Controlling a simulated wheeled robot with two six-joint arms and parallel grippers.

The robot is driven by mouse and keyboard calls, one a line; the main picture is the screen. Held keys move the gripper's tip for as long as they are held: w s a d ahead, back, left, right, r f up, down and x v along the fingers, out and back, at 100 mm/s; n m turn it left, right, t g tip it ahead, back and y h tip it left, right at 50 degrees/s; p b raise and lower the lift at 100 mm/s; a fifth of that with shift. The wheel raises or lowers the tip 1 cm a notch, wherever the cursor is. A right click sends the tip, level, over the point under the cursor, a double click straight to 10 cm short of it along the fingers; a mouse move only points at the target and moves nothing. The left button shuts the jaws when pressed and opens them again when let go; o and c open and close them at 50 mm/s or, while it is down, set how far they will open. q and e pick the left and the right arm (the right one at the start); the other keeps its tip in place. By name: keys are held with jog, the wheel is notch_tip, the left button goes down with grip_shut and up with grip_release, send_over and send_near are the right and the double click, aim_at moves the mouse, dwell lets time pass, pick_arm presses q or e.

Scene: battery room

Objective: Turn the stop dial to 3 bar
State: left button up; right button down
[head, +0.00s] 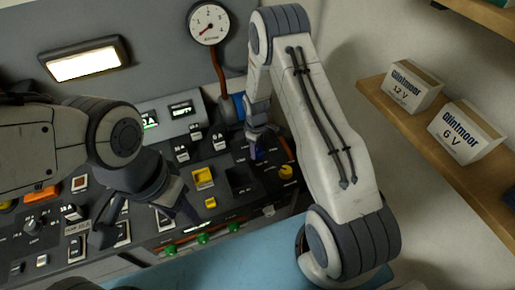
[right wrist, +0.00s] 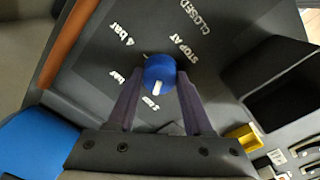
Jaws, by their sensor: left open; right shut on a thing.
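The stop dial (right wrist: 160,68) is a round blue knob with a white mark on its lower edge in the right wrist view. My right gripper (right wrist: 158,76) is shut on it, one finger on each side. Printed around it are "STOP AT", "CLOSED", "4 bar" and two more "bar" labels whose numbers I cannot read clearly. The white mark points down toward the lowest "bar" label. In the head view my right gripper (head: 258,147) reaches the panel's far right part, mostly hiding the dial. My left gripper (head: 148,214) is open and empty above the panel's left part.
A round gauge (head: 208,23) hangs on the wall, its red needle toward the lower left. A yellow square part (head: 203,178) and a dark opening (head: 241,181) lie left of the dial. Boxes (head: 467,132) stand on a wooden shelf (head: 425,125) at right.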

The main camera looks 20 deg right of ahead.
jog(key=m+b, duration=0.2)
jog(key=shift+f+m, duration=0.1)
jog(key=shift+m, duration=0.3)
jog(key=m+b, duration=0.1)
jog(key=m, duration=0.1)
jog(key=shift+m, duration=0.4)
jog(key=m+b, duration=0.2)
jog(key=m, duration=0.1)
jog(key=shift+m+b, duration=0.35)
jog(key=shift+m, duration=1.05)
jog(key=shift+c, duration=1.5)
grip_release()
